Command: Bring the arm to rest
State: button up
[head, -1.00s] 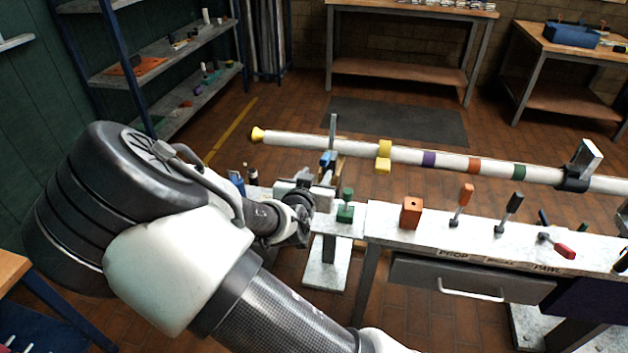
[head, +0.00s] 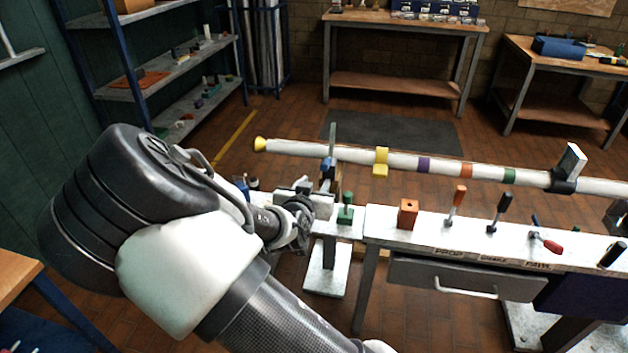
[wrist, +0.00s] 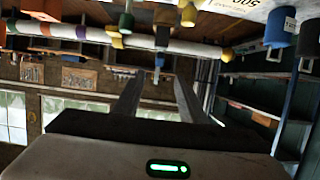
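My arm reaches in from the lower left of the head view, bent at the elbow. My gripper (wrist: 158,84) shows two fingers apart in the wrist view, with nothing visible between them except background. In the head view its hand is beside the left end of the bench, near the post with a blue clamp (head: 327,168); its fingertips are not clear there. The white mast (head: 400,161) lies level across supports above the bench, with a yellow tip (head: 260,144) and yellow, purple, orange and green bands. I cannot tell whether the gripper touches anything.
The bench (head: 385,222) carries a green-handled piece (head: 345,208), an orange block (head: 408,213) and several handled tools. A drawer (head: 465,277) is under it. A shelf rack (head: 165,75) stands at the back left.

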jog(key=shift+d, duration=0.1)
jog(key=s+d+r+n+g+y, duration=0.1)
jog(key=s+d+r+g, duration=0.2)
jog(key=s+d+r, duration=0.55)
jog(key=s+d+r+n+g+y, duration=0.15)
jog(key=s+r, duration=0.35)
jog(key=s, duration=0.9)
jog(key=s+d+r+g, duration=0.4)
jog(key=s+r, duration=0.2)
jog(key=s, duration=0.5)
notch_tip(320, 180, up, 20)
jog(key=p, duration=2)
jog(key=shift+w+a+f, duration=0.15)
jog(key=shift+w+f, duration=0.05)
jog(key=shift+w, duration=0.15)
jog(key=shift+y, duration=0.25)
